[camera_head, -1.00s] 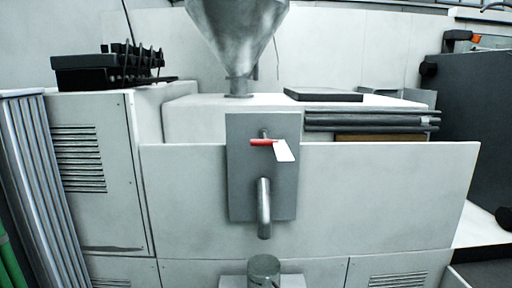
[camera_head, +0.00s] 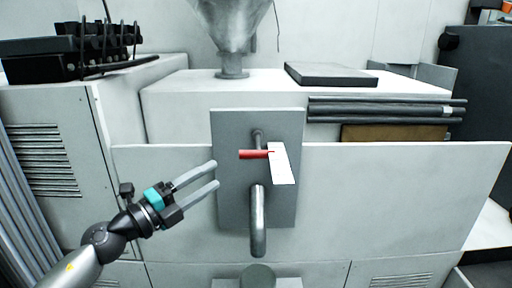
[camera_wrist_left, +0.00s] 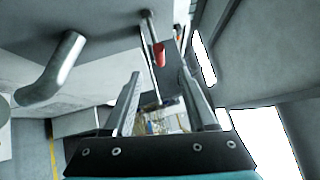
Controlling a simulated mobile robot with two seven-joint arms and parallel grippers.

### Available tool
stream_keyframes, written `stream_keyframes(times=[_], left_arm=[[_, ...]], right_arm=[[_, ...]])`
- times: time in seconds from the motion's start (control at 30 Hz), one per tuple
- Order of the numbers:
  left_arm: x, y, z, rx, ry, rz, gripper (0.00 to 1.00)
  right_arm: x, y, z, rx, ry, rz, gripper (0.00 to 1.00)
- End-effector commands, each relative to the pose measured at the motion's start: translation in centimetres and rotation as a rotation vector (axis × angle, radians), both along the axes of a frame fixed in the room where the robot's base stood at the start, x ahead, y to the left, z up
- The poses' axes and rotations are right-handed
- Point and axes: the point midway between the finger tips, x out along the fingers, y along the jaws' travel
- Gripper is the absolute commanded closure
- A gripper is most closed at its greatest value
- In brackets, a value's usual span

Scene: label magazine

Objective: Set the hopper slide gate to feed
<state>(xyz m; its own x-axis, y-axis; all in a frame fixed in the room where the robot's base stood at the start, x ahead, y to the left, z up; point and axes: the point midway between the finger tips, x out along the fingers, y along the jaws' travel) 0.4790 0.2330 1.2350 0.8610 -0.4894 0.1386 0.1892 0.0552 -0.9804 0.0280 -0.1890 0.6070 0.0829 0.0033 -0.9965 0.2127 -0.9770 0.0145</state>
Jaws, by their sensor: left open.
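A grey plate (camera_head: 229,205) on the front of the machine carries a small red handle (camera_head: 253,154) on a short metal stem. A white tag (camera_head: 282,164) hangs at the handle's right. Below them a bent metal spout (camera_head: 258,220) points down. The steel hopper (camera_head: 232,28) stands above, its top cut off. My left gripper (camera_head: 215,174) is open and empty, left of and a little below the red handle, apart from it. In the left wrist view the red handle (camera_wrist_left: 160,54) shows beyond the open fingers (camera_wrist_left: 168,92). My right gripper is in no view.
Black devices with cables (camera_head: 70,52) sit at upper left. A round grey cup-like part (camera_head: 258,275) is under the spout. The white front panel (camera_head: 390,200) is clear.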

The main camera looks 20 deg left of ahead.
Motion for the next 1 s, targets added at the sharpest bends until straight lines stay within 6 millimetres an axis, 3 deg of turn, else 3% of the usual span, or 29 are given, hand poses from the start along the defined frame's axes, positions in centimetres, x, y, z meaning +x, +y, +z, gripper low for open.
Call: stream_keyframes(times=[0.6,1.0], left_arm=[[6.5,-3.7,1.2,-0.004,-0.002,0.001,0.43],[11.4,-6.4,1.8,-0.003,-0.001,0.001,0.43]], right_arm=[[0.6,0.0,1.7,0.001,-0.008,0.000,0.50],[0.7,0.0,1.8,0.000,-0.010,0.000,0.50]])
